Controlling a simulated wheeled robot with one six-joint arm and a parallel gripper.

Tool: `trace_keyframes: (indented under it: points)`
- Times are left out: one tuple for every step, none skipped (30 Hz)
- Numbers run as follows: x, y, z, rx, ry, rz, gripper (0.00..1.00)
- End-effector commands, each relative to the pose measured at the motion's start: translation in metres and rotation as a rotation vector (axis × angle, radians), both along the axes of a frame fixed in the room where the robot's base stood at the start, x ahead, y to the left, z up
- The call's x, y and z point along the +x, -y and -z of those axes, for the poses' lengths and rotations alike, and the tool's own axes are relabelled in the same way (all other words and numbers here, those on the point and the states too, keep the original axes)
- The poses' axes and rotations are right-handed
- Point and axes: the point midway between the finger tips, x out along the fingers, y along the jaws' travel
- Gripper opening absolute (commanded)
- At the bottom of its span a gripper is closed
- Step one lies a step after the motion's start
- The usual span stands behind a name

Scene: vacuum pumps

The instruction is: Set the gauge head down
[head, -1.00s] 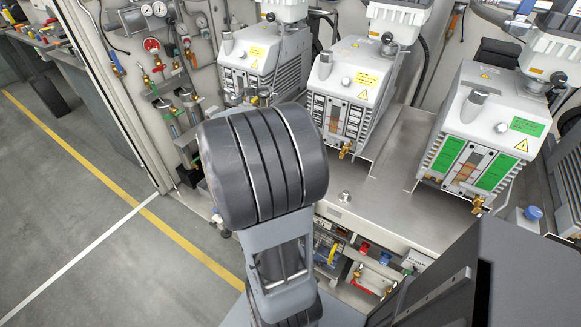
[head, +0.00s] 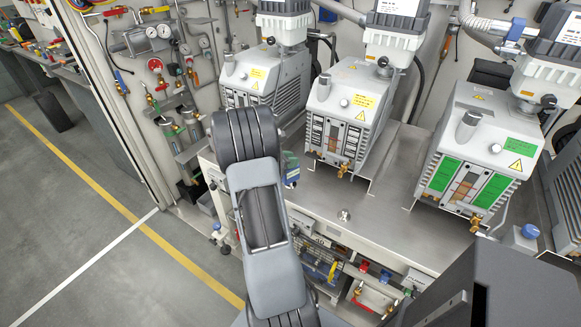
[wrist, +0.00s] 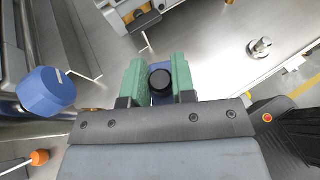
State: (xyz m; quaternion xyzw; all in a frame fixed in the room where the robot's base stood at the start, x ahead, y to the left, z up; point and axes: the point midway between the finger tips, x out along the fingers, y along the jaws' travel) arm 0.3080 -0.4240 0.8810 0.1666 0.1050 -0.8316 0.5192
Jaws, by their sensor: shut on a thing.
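In the wrist view my gripper (wrist: 159,68) has its two green jaws closed on the gauge head (wrist: 160,80). Its round black end shows between the jaws, with a little blue around it; the rest is hidden. The metal bench top (wrist: 205,45) lies beyond the jaws. I cannot tell whether the gauge head touches it. In the head view the bench top (head: 385,205) is partly behind my arm. A small blue and green patch shows just right of my arm there, probably the gripper end with the gauge head.
A steel fitting (head: 345,215) stands on the bench and shows in the wrist view (wrist: 260,48). White vacuum pumps (head: 345,105) and (head: 480,150) stand behind. A blue knob (wrist: 45,92) is left of the jaws. The bench around the fitting is clear.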

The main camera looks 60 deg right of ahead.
Motion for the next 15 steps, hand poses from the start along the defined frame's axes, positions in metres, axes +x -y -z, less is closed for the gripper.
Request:
trace_keyframes:
  points:
    - [0.001, 0.001, 0.001, -0.001, 0.000, 0.000, 0.00]
    - [0.001, 0.002, 0.002, -0.001, 0.000, 0.000, 0.00]
    - [0.002, 0.002, 0.002, -0.001, 0.000, 0.000, 0.00]
    - [0.002, 0.003, 0.003, -0.001, 0.000, 0.000, 0.00]
    - [0.002, 0.004, 0.005, -0.001, 0.000, 0.000, 0.00]
    - [0.003, 0.005, 0.007, -0.001, 0.000, 0.001, 0.00]
    - [0.004, 0.006, 0.009, 0.000, 0.000, 0.001, 0.00]
    - [0.004, 0.007, 0.013, 0.001, -0.001, 0.001, 0.00]
    - [0.004, 0.006, 0.018, 0.001, -0.002, 0.000, 0.00]
    - [0.004, 0.006, 0.022, 0.001, -0.003, 0.000, 0.00]
    - [0.004, 0.006, 0.026, 0.001, -0.003, 0.000, 0.00]
    - [0.004, 0.006, 0.031, 0.001, -0.003, 0.000, 0.00]
    - [0.004, 0.006, 0.035, 0.001, -0.002, 0.000, 0.00]
    - [0.004, 0.006, 0.037, 0.001, -0.001, 0.001, 0.00]
    - [0.004, 0.006, 0.039, -0.001, -0.001, 0.001, 0.00]
